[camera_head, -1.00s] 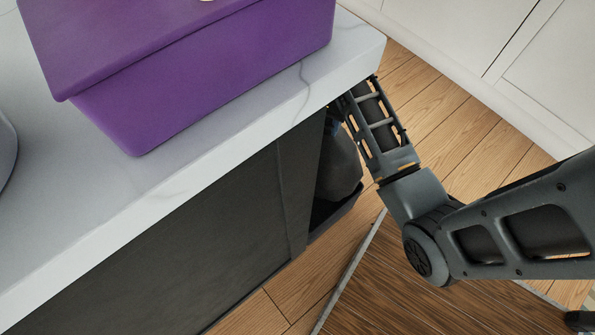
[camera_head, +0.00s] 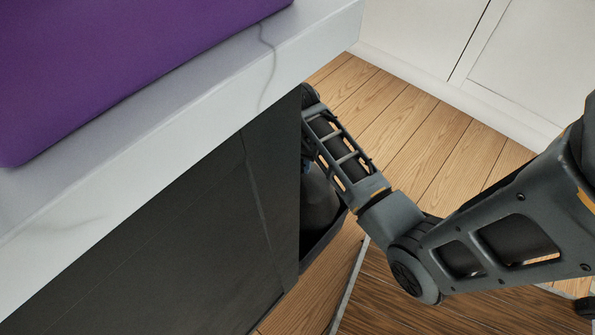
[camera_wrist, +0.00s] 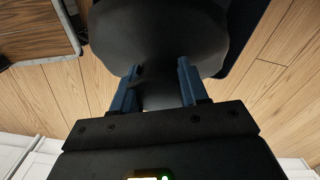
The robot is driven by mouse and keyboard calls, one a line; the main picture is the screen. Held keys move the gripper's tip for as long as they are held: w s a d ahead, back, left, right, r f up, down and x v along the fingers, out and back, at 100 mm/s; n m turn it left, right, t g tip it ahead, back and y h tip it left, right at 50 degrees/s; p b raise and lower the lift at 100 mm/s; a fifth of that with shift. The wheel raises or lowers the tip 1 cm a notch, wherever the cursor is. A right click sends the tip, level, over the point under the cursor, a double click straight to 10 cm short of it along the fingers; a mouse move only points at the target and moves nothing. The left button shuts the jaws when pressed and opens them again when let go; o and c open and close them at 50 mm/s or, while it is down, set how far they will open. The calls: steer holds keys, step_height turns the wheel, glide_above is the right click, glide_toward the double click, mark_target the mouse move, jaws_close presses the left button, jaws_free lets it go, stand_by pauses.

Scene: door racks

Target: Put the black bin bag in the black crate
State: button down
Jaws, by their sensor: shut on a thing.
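The black bin bag (camera_wrist: 160,38) fills the top middle of the wrist view, rounded and dark. My gripper (camera_wrist: 158,85) has its two blue fingers on either side of the bag's narrower part and is shut on it. In the head view the bag (camera_head: 318,200) shows partly, past the end of the dark cabinet. Below it is the black crate (camera_head: 322,248), with only one edge and corner visible. The cabinet and countertop hide the rest of the crate and most of my gripper. I cannot tell whether the bag touches the crate.
A white marble countertop (camera_head: 215,95) with a purple box (camera_head: 110,60) covers the upper left. The dark cabinet side (camera_head: 170,230) stands beside my arm. Wood floor (camera_head: 430,130) is open at the right, up to white cabinets (camera_head: 520,60). A darker wood surface (camera_head: 400,310) lies below my arm.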

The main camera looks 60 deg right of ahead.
step_height(320, 180, down, 3)
steer(key=shift+f+b, duration=0.2)
steer(key=shift+b, duration=0.5)
steer(key=c, duration=0.6)
jaws_free()
steer(key=shift+r, duration=0.15)
step_height(320, 180, up, 12)
steer(key=p, duration=0.5)
steer(key=s+f+n, duration=0.1)
steer(key=s+a+f+n+t+h, duration=0.1)
steer(key=s+f, duration=0.1)
steer(key=shift+a, duration=0.15)
steer(key=s+a+r+n+t+h, duration=0.2)
steer(key=s+a+n+t, duration=0.4)
steer(key=s+a+n, duration=0.1)
steer(key=s+a+r+n+t+y, duration=0.1)
steer(key=s+a+r+n+t, duration=0.1)
steer(key=r, duration=0.5)
steer(key=s+a+r+n+t+y, duration=0.1)
steer(key=s+a+r+n+t, duration=0.2)
steer(key=a+r, duration=0.3)
steer(key=s+a+r+n+t+y, duration=0.1)
steer(key=s+a+r+n+t, duration=0.1)
steer(key=r, duration=0.6)
steer(key=shift+s+a+r+n+t, duration=0.1)
steer(key=shift+s+a+n+t, duration=0.35)
steer(key=shift+s+a, duration=1)
